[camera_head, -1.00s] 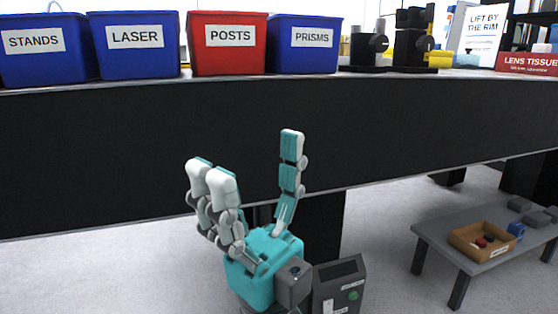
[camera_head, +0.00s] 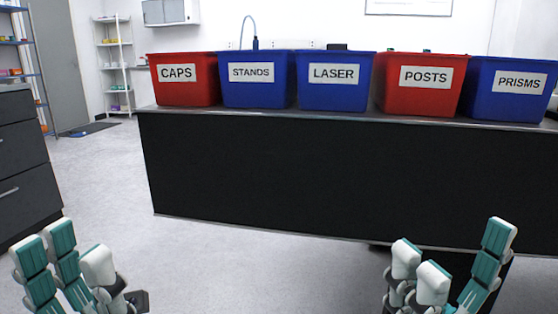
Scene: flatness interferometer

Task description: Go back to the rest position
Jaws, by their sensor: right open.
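My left gripper (camera_head: 80,262) is at the bottom left of the head view, its teal and white fingers pointing up. Its fingers stand apart with nothing visible between them, and its lower part is cut off by the frame. My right gripper (camera_head: 458,262) is at the bottom right, in front of the bench. Its fingers are spread apart and empty. Both grippers are clear of the bench and touch nothing that I can see.
A black bench (camera_head: 300,165) carries bins labelled CAPS (camera_head: 197,92), STANDS (camera_head: 275,95), LASER (camera_head: 312,97), POSTS (camera_head: 398,97) and PRISMS (camera_head: 492,106). A dark drawer cabinet (camera_head: 22,150) stands at left. Shelves (camera_head: 117,80) are behind. The floor (camera_head: 95,185) between cabinet and bench is clear.

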